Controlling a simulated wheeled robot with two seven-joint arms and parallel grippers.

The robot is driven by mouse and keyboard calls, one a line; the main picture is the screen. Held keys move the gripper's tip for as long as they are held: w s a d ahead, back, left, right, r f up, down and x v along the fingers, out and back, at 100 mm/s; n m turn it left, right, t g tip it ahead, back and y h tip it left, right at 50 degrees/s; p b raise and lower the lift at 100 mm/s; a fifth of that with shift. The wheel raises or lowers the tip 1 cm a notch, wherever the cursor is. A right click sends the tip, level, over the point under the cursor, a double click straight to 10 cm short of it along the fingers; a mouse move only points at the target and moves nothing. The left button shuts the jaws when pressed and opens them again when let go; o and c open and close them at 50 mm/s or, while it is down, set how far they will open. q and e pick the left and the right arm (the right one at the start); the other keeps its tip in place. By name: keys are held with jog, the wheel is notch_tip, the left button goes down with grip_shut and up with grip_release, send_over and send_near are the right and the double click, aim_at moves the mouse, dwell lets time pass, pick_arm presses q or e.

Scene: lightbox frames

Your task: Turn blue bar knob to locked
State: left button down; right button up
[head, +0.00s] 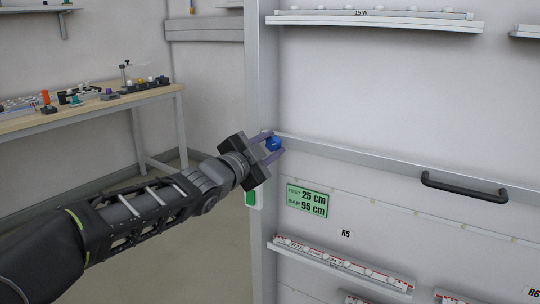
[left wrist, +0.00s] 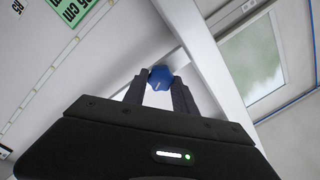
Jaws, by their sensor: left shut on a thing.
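The blue bar knob (head: 273,144) sits on the grey rail near the left upright of the white panel. It also shows in the left wrist view (left wrist: 160,78), with a small pale mark on its face. My left gripper (head: 270,146) reaches it from the left, with its two dark fingers on either side of the knob. It is shut on the knob; in the left wrist view the fingertips (left wrist: 160,92) meet the knob's sides. The pale mark's meaning and any lock labels cannot be read. My right gripper is not in view.
A black handle (head: 464,187) sticks out from the rail at the right. A green sign (head: 307,201) reading 25 cm and 95 cm is below the knob. Light-strip shelves (head: 374,20) are above and below. A workbench (head: 95,107) with small parts stands at the left.

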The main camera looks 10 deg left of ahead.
pick_arm(q)
jog(key=m+b, duration=0.1)
jog(key=m, duration=0.2)
jog(key=shift+b, duration=0.3)
jog(key=shift+r+m+b, duration=0.15)
jog(key=shift+m+b, duration=0.15)
jog(key=shift+m, duration=0.7)
jog(key=c, duration=1.5)
grip_release()
jog(key=o, duration=0.5)
